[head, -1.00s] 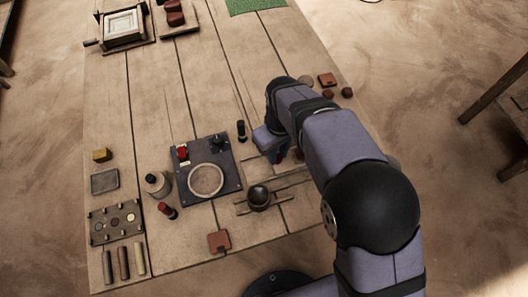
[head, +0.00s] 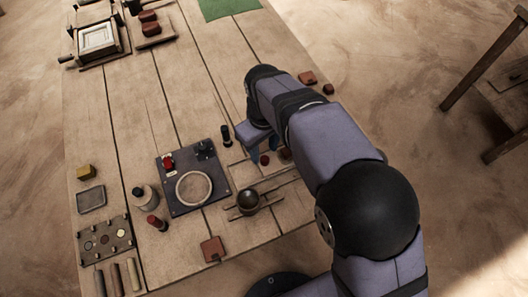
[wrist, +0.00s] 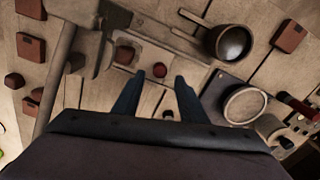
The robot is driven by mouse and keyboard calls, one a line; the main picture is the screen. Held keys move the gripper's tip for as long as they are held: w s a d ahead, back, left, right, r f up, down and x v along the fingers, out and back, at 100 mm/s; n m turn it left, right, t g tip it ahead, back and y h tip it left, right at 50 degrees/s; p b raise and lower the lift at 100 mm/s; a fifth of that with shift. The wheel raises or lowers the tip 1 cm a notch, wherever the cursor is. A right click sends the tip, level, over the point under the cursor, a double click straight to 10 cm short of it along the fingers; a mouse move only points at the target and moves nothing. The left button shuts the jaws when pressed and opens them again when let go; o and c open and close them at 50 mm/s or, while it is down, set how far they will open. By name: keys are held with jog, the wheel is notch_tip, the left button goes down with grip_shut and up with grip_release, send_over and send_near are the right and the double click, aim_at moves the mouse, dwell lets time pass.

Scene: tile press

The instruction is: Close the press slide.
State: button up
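The tile press (head: 80,57) stands at the far left of the table in the head view, a dark wooden frame around a pale square panel (head: 98,38). Dark handle-like parts stick out at its left. I cannot tell which part is the slide or how far it stands open. The press is not in the wrist view. My gripper (wrist: 158,97) is open and empty, its two blue fingers apart. In the head view my gripper (head: 262,153) is low over the table's right middle, far from the press and partly hidden by my arm.
A small red ball (wrist: 160,70) lies just beyond my fingertips. A dark bowl (head: 248,201) and a dark panel with a round pale dish (head: 193,188) are close by. A mallet (wrist: 70,45) shows in the wrist view. The table's middle toward the press is mostly clear.

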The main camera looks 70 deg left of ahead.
jog(key=shift+r, duration=2.05)
jog(key=c, duration=0.5)
jog(key=s+r, duration=0.1)
jog(key=s, duration=0.2)
jog(key=s+r+n+p, duration=0.1)
jog(key=s, duration=0.1)
jog(key=s+r+n, duration=0.1)
jog(key=s, duration=0.2)
jog(key=shift+s+d+p, duration=0.1)
jog(key=shift+s+p, duration=0.2)
grip_shut()
jog(key=s+d+n+p, duration=0.1)
jog(key=s+d+n, duration=0.15)
jog(key=s, duration=0.25)
jog(key=w+n+t, duration=0.1)
jog(key=n, duration=0.3)
jog(key=w+n+t, duration=0.1)
jog(key=n, duration=0.4)
jog(key=w+n, duration=0.2)
jog(key=n, duration=0.2)
jog(key=shift+w+f+n+t+y, duration=0.1)
jog(key=shift+f+n+t+y, duration=0.15)
jog(key=shift+f+t+y, duration=0.15)
